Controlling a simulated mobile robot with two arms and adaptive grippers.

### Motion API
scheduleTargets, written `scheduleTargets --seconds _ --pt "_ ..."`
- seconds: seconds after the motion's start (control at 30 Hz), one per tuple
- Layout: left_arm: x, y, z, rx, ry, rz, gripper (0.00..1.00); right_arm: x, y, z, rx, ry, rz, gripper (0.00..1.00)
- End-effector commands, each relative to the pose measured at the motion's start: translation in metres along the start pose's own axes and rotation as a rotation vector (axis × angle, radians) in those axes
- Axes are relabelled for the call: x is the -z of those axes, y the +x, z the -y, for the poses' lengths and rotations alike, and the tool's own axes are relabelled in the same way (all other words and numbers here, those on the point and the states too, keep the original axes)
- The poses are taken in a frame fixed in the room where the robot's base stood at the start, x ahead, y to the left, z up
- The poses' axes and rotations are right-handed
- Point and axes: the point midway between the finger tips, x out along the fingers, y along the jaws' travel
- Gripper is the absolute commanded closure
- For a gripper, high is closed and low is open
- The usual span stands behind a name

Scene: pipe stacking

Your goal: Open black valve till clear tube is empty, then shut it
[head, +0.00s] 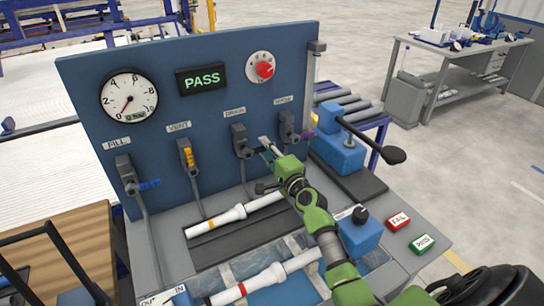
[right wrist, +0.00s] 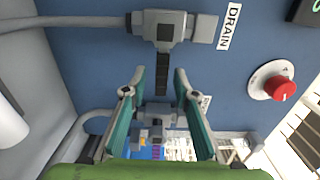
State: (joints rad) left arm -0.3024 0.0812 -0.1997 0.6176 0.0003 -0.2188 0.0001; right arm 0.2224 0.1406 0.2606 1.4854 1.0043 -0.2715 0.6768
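The black valve (head: 242,142) under the DRAIN label is on the blue panel. In the right wrist view its black handle (right wrist: 162,76) sticks out crosswise to the grey pipe. My right gripper (head: 265,148) is at this handle, coming from the right. In the right wrist view the gripper (right wrist: 155,78) is open, with a finger on either side of the handle's end and visible gaps. A thin clear tube (head: 312,88) stands upright at the panel's right edge; its liquid level is too small to tell, with a purple patch near its bottom. My left gripper is not in view.
The panel also holds a blue-handled FILL valve (head: 147,184), a yellow-handled VENT valve (head: 187,155), a gauge (head: 129,96), a red knob (head: 264,70) and a PASS display (head: 202,80). A black-knobbed lever (head: 380,148) stands right.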

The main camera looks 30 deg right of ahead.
Motion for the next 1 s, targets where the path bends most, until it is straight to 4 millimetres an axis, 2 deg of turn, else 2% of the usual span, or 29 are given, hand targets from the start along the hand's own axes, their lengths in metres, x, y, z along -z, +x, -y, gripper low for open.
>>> scheduleTargets --seconds 0.17,0.3,0.5,0.7,1.0 --pt "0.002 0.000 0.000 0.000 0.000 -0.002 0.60 0.000 -0.028 -0.002 -0.002 0.001 -0.001 0.73" --pt "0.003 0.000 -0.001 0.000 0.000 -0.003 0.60 0.000 -0.060 -0.002 -0.004 0.001 -0.001 0.73" --pt "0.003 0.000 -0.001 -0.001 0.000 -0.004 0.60 0.000 -0.097 -0.002 -0.004 0.000 0.000 0.73" --pt "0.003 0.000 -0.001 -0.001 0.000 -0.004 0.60 0.000 -0.114 -0.002 -0.003 0.002 0.000 0.73" --pt "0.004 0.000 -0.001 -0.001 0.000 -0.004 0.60 0.000 -0.116 -0.001 -0.002 0.003 0.000 0.73"
